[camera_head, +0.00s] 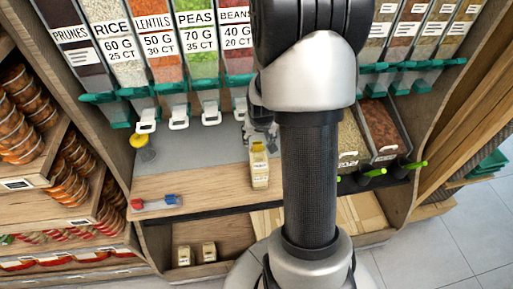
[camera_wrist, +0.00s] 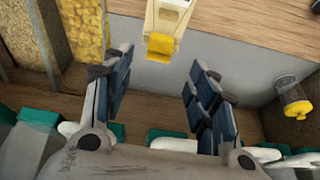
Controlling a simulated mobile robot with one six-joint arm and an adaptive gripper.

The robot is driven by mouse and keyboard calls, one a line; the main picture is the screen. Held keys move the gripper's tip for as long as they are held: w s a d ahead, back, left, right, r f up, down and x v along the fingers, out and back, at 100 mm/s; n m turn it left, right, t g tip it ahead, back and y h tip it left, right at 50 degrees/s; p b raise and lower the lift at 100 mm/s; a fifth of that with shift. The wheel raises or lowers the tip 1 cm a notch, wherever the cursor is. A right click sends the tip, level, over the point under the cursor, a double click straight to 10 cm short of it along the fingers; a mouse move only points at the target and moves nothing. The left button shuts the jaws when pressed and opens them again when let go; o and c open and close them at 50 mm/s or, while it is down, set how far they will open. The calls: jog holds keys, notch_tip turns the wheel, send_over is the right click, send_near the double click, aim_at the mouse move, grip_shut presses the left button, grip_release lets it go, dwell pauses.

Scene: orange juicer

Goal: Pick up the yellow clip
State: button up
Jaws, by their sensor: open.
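The yellow clip (camera_wrist: 159,46) shows in the wrist view at the end of a pale package (camera_wrist: 167,14), which has a label on it. In the head view the package (camera_head: 260,176) stands on the wooden counter, with the yellow part (camera_head: 258,147) at its top. My gripper (camera_wrist: 158,82) is open, its two dark blue padded fingers apart with nothing between them. The yellow clip lies just beyond the fingertips, roughly centred between them. In the head view my gripper (camera_head: 262,128) is beside the yellow part and partly hidden by my arm.
A clear jar with a yellow lid (camera_head: 139,141) lies at the counter's left; it also shows in the wrist view (camera_wrist: 293,97). Dispensers with white spouts (camera_head: 180,123) line the back. Bins (camera_head: 382,130) stand at right.

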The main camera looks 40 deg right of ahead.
aim_at(258, 144)
jog(key=b+x, duration=0.2)
jog(key=x, duration=0.4)
jog(key=shift+f+b, duration=0.3)
jog(key=shift+r, duration=0.15)
jog(key=shift+c, duration=0.5)
jog(key=c, duration=0.7)
